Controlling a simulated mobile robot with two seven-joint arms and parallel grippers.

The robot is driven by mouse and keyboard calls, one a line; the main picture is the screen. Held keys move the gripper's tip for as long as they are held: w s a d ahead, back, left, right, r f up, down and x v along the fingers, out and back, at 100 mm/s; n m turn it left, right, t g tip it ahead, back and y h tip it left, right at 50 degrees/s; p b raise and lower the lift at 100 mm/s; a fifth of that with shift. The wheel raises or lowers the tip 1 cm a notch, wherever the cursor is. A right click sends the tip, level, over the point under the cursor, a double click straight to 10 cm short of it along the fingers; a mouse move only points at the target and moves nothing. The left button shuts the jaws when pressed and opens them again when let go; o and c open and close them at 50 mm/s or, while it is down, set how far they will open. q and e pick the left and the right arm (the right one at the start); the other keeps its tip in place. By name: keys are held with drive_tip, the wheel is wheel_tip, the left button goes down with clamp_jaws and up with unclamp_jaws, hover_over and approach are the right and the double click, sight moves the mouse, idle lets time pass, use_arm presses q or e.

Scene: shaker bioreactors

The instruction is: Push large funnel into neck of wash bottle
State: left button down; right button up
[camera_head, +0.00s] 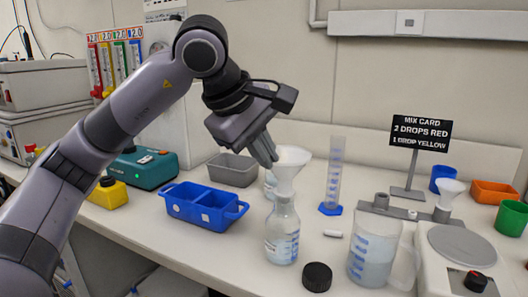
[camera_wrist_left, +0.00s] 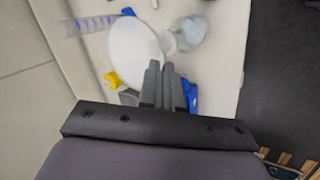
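The large white funnel (camera_head: 290,168) stands over the wash bottle (camera_head: 282,235), wide mouth up, its narrow end at the bottle's neck. How deep the stem sits is hard to tell. The clear bottle stands upright on the bench with liquid inside. My left gripper (camera_head: 272,158) reaches down to the funnel's left rim. In the left wrist view its fingers (camera_wrist_left: 162,70) are close together, one over the inside of the funnel (camera_wrist_left: 132,50) and one outside, pinching the wall. The bottle (camera_wrist_left: 190,32) shows beyond. My right gripper is not in view.
A black cap (camera_head: 317,277) and a beaker (camera_head: 372,256) stand right of the bottle. A graduated cylinder (camera_head: 334,178) is behind, a blue tray (camera_head: 200,206) to the left. A balance (camera_head: 460,246) and a smaller funnel (camera_head: 449,190) are at the right.

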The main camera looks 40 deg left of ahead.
use_arm(q)
drive_tip(key=shift+f+b, duration=0.55)
drive_tip(key=shift+f, duration=0.2)
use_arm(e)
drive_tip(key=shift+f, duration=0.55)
use_arm(q)
drive_tip(key=c, duration=1.2)
unclamp_jaws()
drive_tip(key=shift+c, duration=0.2)
drive_tip(key=v, duration=0.7)
drive_tip(key=shift+r+p, duration=0.15)
drive_tip(key=shift+p, duration=0.2)
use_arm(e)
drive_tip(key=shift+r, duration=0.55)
